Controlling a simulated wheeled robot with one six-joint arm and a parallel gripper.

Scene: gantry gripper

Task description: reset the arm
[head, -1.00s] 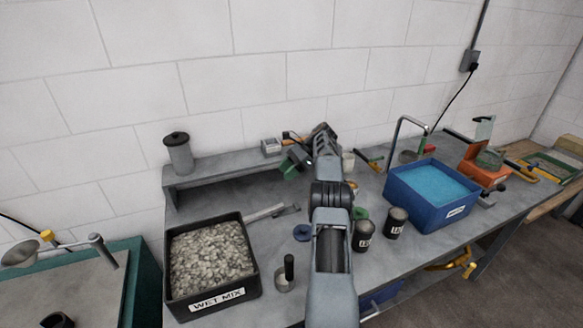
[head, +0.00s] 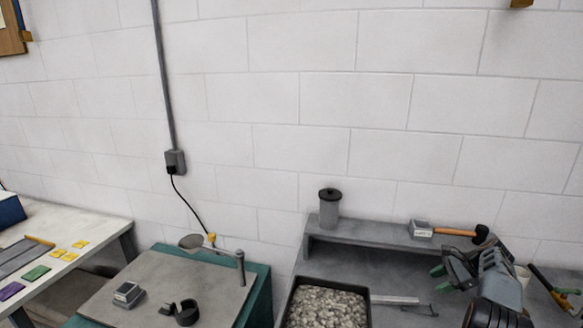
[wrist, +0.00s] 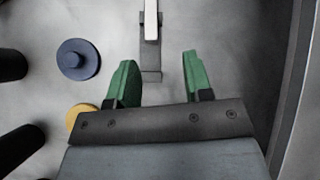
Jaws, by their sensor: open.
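My gripper (head: 440,262) shows at the lower right of the head view, with green fingertips, in front of the grey shelf. In the wrist view my gripper (wrist: 158,68) is open, its two green fingers wide apart with nothing gripped. A pale-handled metal tool (wrist: 151,45) lies on the grey bench beyond and between the fingertips. A tool beside the gravel bin also shows in the head view (head: 395,300).
A dark bin of gravel (head: 327,305) stands below the shelf (head: 375,238), which holds a lidded canister (head: 330,208) and a wooden-handled tool (head: 455,232). A blue disc (wrist: 78,60) and a yellow disc (wrist: 76,115) lie left of the fingers, near dark cylinders (wrist: 12,65).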

